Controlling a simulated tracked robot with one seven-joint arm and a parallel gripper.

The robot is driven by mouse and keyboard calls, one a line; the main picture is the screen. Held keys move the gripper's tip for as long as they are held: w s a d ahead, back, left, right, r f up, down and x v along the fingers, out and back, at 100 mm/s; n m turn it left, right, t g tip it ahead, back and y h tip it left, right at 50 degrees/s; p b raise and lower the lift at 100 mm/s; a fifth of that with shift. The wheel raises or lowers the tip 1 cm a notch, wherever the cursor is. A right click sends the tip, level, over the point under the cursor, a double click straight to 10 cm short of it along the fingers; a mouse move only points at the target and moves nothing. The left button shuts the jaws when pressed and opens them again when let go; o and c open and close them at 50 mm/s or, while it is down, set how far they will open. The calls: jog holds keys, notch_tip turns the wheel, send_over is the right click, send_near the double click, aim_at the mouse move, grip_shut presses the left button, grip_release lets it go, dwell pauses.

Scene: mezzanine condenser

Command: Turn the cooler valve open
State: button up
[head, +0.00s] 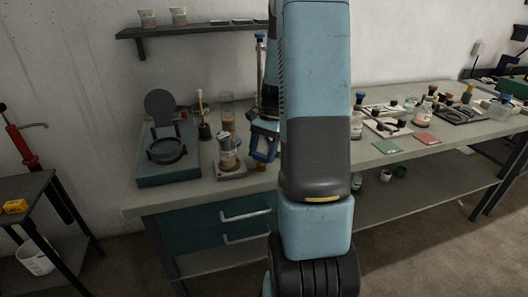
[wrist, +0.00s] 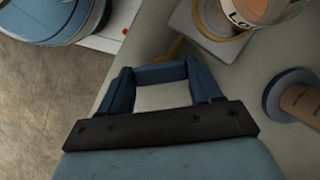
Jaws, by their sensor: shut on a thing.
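My gripper (head: 265,140) is over the bench, beside the glassware, partly behind my own arm. In the wrist view its blue fingers (wrist: 160,73) are closed together at the tips. A thin, curved brass-coloured piece (wrist: 176,48) shows just beyond the tips and looks like part of the cooler valve. Its held part is hidden by the fingers, so I cannot tell how far it is turned. A small brass-coloured bit (head: 262,166) also shows under the gripper in the head view.
A glass beaker (head: 228,155) on a grey base stands close left of the gripper, with a taller glass vessel (head: 227,112) behind it. A teal device (head: 168,155) with a round plate is further left. Red and green pads (head: 427,137) lie on the right. A shelf (head: 195,30) hangs above.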

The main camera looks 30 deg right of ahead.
jog(key=n, duration=0.2)
jog(key=n+g+h, duration=0.1)
jog(key=n, duration=0.2)
jog(key=shift+a+g, duration=0.2)
jog(key=shift+g, duration=0.1)
dwell(0.5)
jog(key=o, duration=1.1)
jog(key=shift+d, duration=0.1)
jog(key=shift+c, duration=0.2)
jog(key=shift+w+r, duration=0.1)
jog(key=v, duration=1.3)
jog(key=shift+r, duration=0.25)
